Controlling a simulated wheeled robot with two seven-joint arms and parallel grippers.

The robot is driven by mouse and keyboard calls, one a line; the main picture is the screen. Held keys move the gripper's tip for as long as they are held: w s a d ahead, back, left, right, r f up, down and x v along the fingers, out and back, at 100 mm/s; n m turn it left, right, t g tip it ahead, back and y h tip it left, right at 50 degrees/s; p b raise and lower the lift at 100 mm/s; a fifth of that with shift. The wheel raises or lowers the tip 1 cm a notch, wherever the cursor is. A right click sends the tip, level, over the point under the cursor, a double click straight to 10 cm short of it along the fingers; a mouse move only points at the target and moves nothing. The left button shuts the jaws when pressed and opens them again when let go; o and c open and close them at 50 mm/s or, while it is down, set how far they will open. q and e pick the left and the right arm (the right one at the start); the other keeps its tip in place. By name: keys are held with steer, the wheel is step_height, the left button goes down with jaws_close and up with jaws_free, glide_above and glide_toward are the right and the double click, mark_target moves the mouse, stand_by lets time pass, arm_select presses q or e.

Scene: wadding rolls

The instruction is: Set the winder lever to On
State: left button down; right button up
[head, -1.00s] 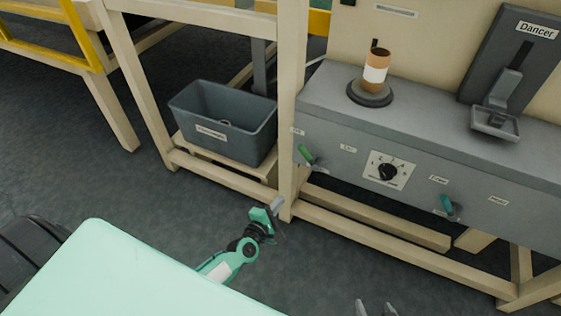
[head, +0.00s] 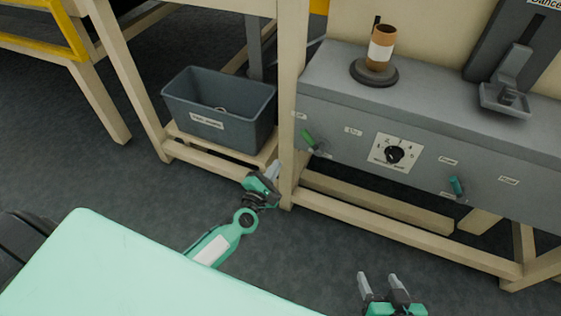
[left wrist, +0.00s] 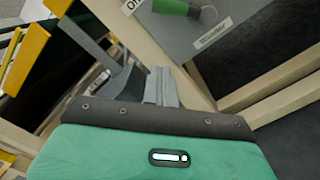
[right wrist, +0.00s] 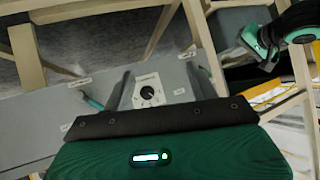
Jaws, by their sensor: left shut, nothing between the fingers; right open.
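The winder lever (head: 313,141) is a green handle at the left end of the grey machine front. In the left wrist view the lever (left wrist: 172,7) lies at the top edge, between a partly cut-off "Of…" label and a label that seems to read "Winder" (left wrist: 212,33). My left gripper (head: 274,169) is shut and empty, below and left of the lever and apart from it. Its fingers (left wrist: 161,85) point toward the panel. My right gripper (head: 380,284) is open and empty, low in front of the machine.
A second, teal lever (head: 457,187) and a dial (head: 395,153) are on the same panel. A beige frame post (head: 290,110) stands between my left gripper and the panel's left end. A grey bin (head: 218,112) sits on the lower shelf. A spool (head: 380,50) stands on top.

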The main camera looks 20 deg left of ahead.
mark_target(308, 140)
arm_select(q)
steer(key=w+d+r+p, duration=0.1)
steer(key=w+d+r, duration=0.1)
steer(key=w, duration=0.7)
steer(key=shift+d+r+p, duration=0.35)
steer(key=shift+d+r, duration=0.05)
steer(key=shift+d, duration=0.45)
arm_select(e)
steer(key=shift+s+d+g+h, duration=0.25)
steer(key=shift+d+g, duration=0.1)
steer(key=shift+d, duration=0.2)
steer(key=shift+s+d+g+h, duration=0.2)
steer(key=shift+d+g+h, duration=0.15)
steer(key=shift+d, duration=0.2)
steer(key=shift+s+d+g+h, duration=0.25)
steer(key=shift+d+g, duration=0.15)
steer(key=shift+d, duration=0.15)
